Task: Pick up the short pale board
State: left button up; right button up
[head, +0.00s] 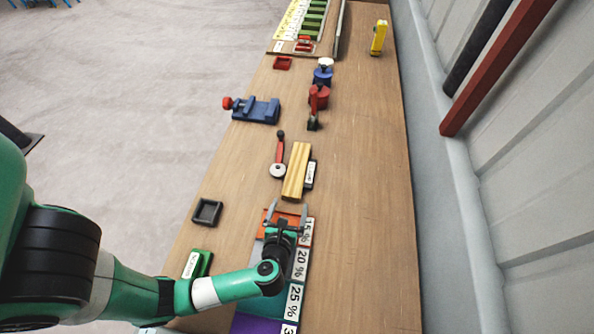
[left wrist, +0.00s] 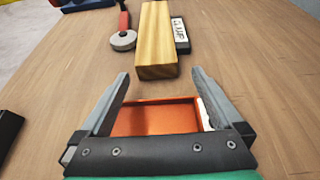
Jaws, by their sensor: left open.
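The short pale board (head: 296,172) is a yellowish wooden block lying lengthwise on the bench. In the left wrist view the board (left wrist: 157,40) is straight ahead, its near end facing my gripper. My left gripper (head: 287,206) is open and empty, just short of the board's near end. In the left wrist view the fingers of my left gripper (left wrist: 160,80) are spread wider than the board, with the orange tray section (left wrist: 155,117) below and between them. My right gripper is not in view.
A small labelled dark block (head: 311,175) stands close along the board's right side. A red-handled tool with a round white end (head: 279,162) lies at its left. A dark square tray (head: 207,212) and a blue vise (head: 256,110) are further left.

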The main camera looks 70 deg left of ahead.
aim_at(290, 197)
pick_arm(q)
jog(key=x, duration=0.2)
jog(key=b+x, duration=0.1)
jog(key=x, duration=0.1)
jog(key=shift+s+a+r, duration=0.15)
jog(key=shift+a+r, duration=0.05)
jog(key=shift+a, duration=0.1)
jog(key=shift+w+a+f, duration=0.1)
jog(key=shift+w+a, duration=0.2)
jog(key=shift+a, duration=0.05)
jog(key=shift+c, duration=0.3)
jog(key=c, duration=1.5)
jog(key=shift+d, duration=0.1)
